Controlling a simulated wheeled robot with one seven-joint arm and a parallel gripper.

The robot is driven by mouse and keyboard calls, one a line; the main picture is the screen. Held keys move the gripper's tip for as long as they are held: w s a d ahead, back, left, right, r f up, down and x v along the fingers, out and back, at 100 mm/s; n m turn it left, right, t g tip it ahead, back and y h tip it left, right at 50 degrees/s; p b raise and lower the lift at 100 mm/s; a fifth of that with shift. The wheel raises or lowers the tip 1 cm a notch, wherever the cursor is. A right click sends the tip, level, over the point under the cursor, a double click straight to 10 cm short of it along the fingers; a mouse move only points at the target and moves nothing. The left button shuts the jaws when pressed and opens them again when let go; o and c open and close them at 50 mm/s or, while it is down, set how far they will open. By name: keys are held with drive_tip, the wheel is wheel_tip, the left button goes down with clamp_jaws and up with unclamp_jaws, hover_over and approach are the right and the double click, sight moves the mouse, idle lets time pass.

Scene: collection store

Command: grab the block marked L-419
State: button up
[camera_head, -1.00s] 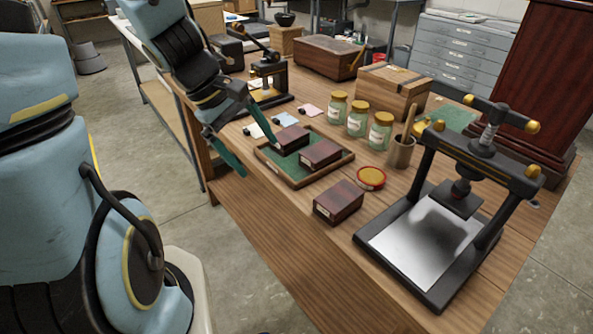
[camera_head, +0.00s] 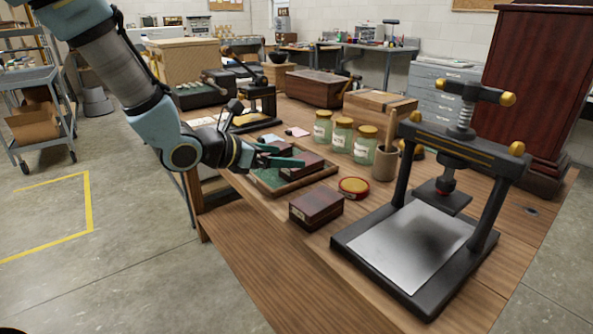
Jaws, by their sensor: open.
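A dark red-brown block (camera_head: 316,208) with a small pale label on its end lies on the wooden table, in front of the tray. A shallow wooden tray (camera_head: 292,187) with a green lining holds more such blocks. One tray block (camera_head: 306,168) shows partly behind my gripper. The rest of the tray's contents is largely hidden by my gripper. No label is readable, so I cannot tell which block is L-419. My gripper (camera_head: 301,155) is open, its green fingers pointing right, over or in front of the tray blocks. Nothing shows held, and contact is unclear.
A red-and-yellow round tin (camera_head: 354,187) sits right of the tray. Several glass jars (camera_head: 342,134) and a cup (camera_head: 385,162) stand behind it. A black press (camera_head: 415,225) with a metal plate fills the right side. Bare tabletop (camera_head: 265,225) lies at the front left.

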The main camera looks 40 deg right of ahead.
drive_tip(key=shift+f+p+x, duration=0.2)
drive_tip(key=shift+p+x, duration=0.15)
drive_tip(key=shift+x, duration=1.5)
drive_tip(key=shift+f+p+x, duration=0.2)
drive_tip(key=shift+p+x, duration=0.1)
drive_tip(key=shift+x, duration=1.5)
drive_tip(key=shift+w+a, duration=0.2)
drive_tip(key=c, duration=1.4)
